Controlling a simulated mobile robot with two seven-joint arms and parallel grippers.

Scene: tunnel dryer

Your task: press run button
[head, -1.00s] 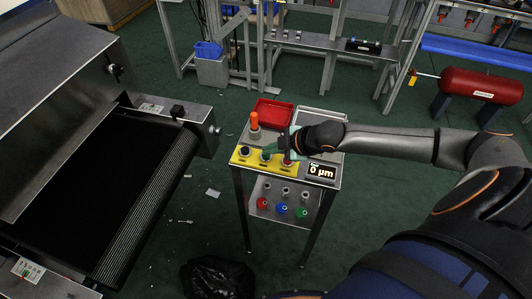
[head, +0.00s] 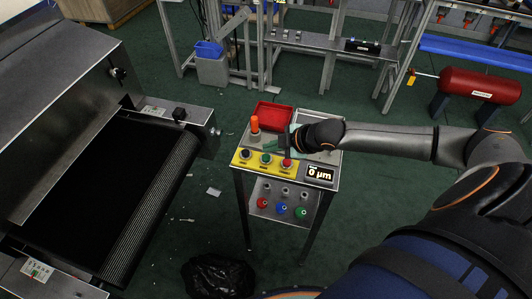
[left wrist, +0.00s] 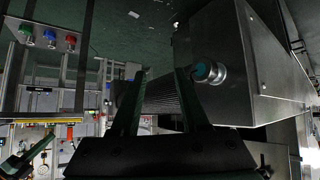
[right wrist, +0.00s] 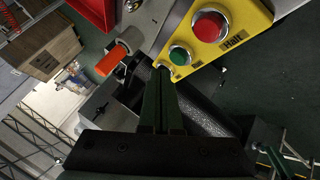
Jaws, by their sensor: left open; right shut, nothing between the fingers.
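A yellow button panel (head: 270,167) sits on the front of the small stand in the head view. It carries a black button (head: 245,153), a green button (head: 265,158) and a red button (head: 287,162). In the right wrist view the red button (right wrist: 209,25) is labelled "Halt"; the green button (right wrist: 180,56) is beside it, its label unreadable. My right gripper (right wrist: 163,72) is shut and empty, its tips close to the green button; contact cannot be told. The black button is not clear there. My left gripper (left wrist: 160,80) is open and empty, away from the panel.
An orange-topped post (head: 254,124), a red tray (head: 272,114) and a small display (head: 320,173) reading 0 µm are on the stand. Lower knobs hang below. The dryer's conveyor (head: 140,185) is at left; a black bag (head: 217,276) lies on the floor.

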